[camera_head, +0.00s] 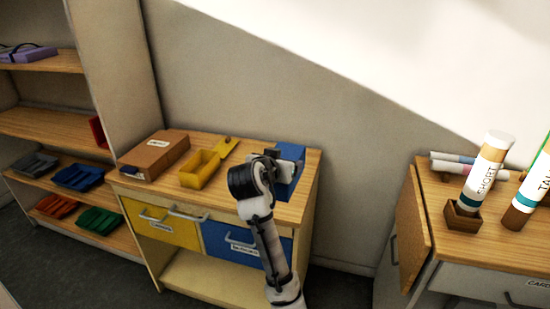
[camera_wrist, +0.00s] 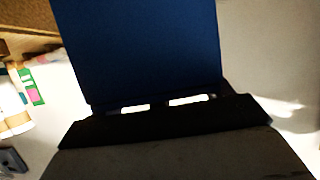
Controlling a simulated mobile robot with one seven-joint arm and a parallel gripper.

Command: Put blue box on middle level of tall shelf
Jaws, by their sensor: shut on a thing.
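The blue box (camera_head: 291,154) is at the right end of the low cabinet's wooden top in the head view, partly hidden behind my arm. My gripper (camera_head: 270,157) is at the box and shut on it. In the wrist view the blue box (camera_wrist: 140,50) fills the upper middle, right against my gripper (camera_wrist: 165,107). I cannot tell whether the box touches the cabinet top. The tall shelf (camera_head: 50,122) stands at the left with several wooden levels. Its upper level holds a purple item (camera_head: 28,54), and a lower level holds a grey tray (camera_head: 35,164) and a blue tray (camera_head: 78,177).
A yellow open box (camera_head: 200,170) and a brown box (camera_head: 154,155) stand on the cabinet top (camera_head: 235,195) left of my gripper. A red item (camera_head: 98,132) sits on the shelf's middle level, at its right. A second table (camera_head: 490,245) with large tubes stands at the right.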

